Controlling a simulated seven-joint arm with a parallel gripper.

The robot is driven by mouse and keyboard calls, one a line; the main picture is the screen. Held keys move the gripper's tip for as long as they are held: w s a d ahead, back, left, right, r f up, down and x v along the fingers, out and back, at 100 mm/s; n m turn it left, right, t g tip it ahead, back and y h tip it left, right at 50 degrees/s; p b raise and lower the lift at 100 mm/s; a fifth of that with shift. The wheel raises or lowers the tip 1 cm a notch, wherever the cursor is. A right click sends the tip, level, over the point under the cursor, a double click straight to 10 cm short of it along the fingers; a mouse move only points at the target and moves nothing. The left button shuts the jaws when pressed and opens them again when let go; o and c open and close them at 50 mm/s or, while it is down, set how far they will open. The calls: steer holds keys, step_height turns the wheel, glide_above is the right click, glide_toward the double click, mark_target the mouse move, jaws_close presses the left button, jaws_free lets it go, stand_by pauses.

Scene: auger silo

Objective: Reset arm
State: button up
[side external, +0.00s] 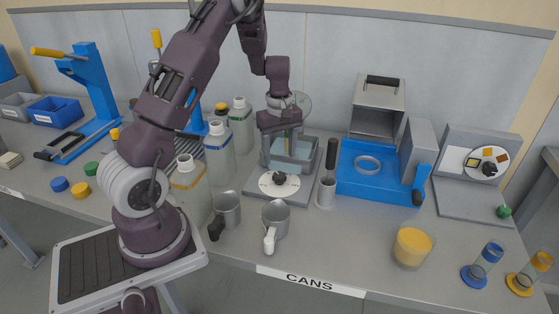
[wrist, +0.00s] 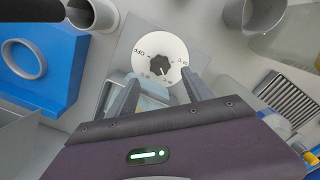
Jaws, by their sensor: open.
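My gripper (side external: 288,145) points down above the grey auger silo unit at the middle of the bench. Its two fingers are apart, with nothing seen between them; the wrist view shows them too (wrist: 162,82). A white dial with a dark knob (side external: 279,180) sits on the front of the unit's base. In the wrist view the dial (wrist: 160,50) lies just beyond the fingertips, apart from them as far as I can tell. The unit's translucent box (side external: 296,160) is behind the dial, partly hidden by my gripper.
Bottles (side external: 190,187) stand left of the unit. Two grey jugs (side external: 275,220) stand in front of it. A grey cup (side external: 326,192) and a blue fixture with a ring (side external: 370,185) are to the right. An orange-filled cup (side external: 411,248) stands near the front edge.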

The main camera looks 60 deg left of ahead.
steer(key=s+d+r+m+t, duration=0.25)
steer(key=d+r+m, duration=0.35)
steer(key=d+r, duration=0.8)
steer(key=s+d+r+m+t, duration=0.1)
steer(key=s+d+r+m, duration=0.1)
steer(key=s, duration=0.4)
steer(key=s+d+r+m+t, duration=0.1)
steer(key=s+d+r+m, duration=0.2)
steer(key=s+d+m, duration=0.1)
steer(key=s+d+r+m+t, duration=0.1)
steer(key=s+d+r+m, duration=0.2)
steer(key=s+m, duration=0.2)
steer(key=s, duration=0.3)
steer(key=shift+s, duration=0.35)
